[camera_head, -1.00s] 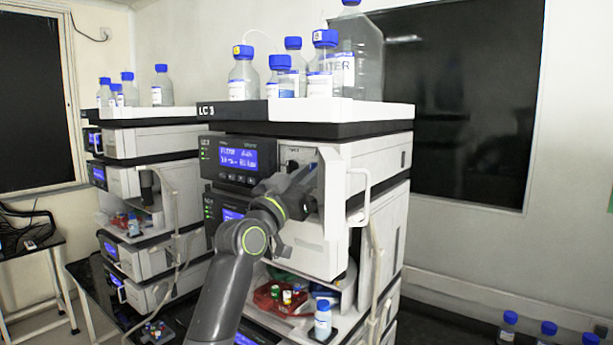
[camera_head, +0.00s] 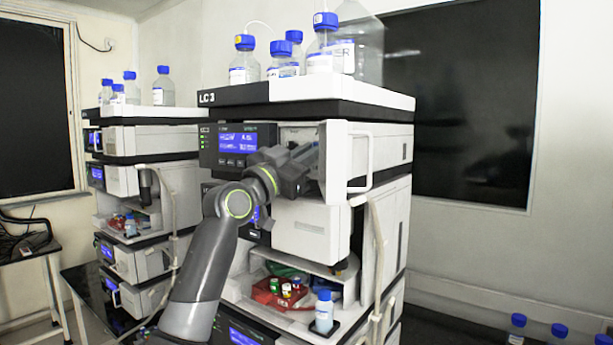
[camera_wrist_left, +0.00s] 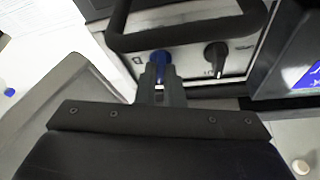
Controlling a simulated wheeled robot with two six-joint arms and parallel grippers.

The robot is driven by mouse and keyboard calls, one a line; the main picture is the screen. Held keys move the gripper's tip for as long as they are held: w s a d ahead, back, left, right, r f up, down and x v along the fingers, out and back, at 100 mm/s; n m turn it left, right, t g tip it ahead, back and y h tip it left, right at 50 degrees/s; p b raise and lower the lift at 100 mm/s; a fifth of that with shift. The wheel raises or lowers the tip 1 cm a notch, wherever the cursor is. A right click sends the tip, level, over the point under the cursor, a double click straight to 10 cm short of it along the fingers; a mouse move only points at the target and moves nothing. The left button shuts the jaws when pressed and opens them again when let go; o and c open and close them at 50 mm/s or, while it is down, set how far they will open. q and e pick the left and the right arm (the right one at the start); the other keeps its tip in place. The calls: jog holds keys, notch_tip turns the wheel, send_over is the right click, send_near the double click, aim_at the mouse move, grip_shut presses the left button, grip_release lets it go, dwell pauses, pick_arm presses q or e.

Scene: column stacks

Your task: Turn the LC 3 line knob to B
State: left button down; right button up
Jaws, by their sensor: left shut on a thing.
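The LC 3 stack is in the middle of the head view; its top tray (camera_head: 250,96) carries the LC 3 label and its lit display (camera_head: 240,142) is below. My left gripper (camera_head: 312,155) reaches in front of the panel right of this display and covers the knobs there. In the left wrist view, a blue knob (camera_wrist_left: 161,62) and a black knob (camera_wrist_left: 215,58) sit side by side on a light panel. The fingertips of my left gripper (camera_wrist_left: 159,76) are shut on the blue knob. The small labels by the knobs are unreadable. My right gripper is out of view.
An open white door (camera_head: 337,160) with a handle (camera_head: 370,165) stands right of my left gripper. Bottles (camera_head: 244,62) stand on top. A red vial tray (camera_head: 275,292) is in the bay below. A similar stack (camera_head: 150,140) stands at left.

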pick_arm(q)
jog(key=m+g, duration=0.2)
jog(key=m, duration=0.3)
jog(key=m+g+p, duration=0.1)
jog(key=m+g, duration=0.1)
jog(key=m, duration=0.4)
jog(key=m+g+p, duration=0.1)
jog(key=m+g, duration=0.1)
jog(key=m, duration=0.4)
jog(key=shift+w+a+r+g, duration=0.1)
jog(key=shift+a+r+g, duration=0.1)
jog(key=shift+r+g, duration=0.1)
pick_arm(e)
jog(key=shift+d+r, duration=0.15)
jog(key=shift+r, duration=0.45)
pick_arm(q)
jog(key=c, duration=1.5)
grip_release()
jog(key=shift+w, duration=0.1)
jog(key=shift+c, duration=0.2)
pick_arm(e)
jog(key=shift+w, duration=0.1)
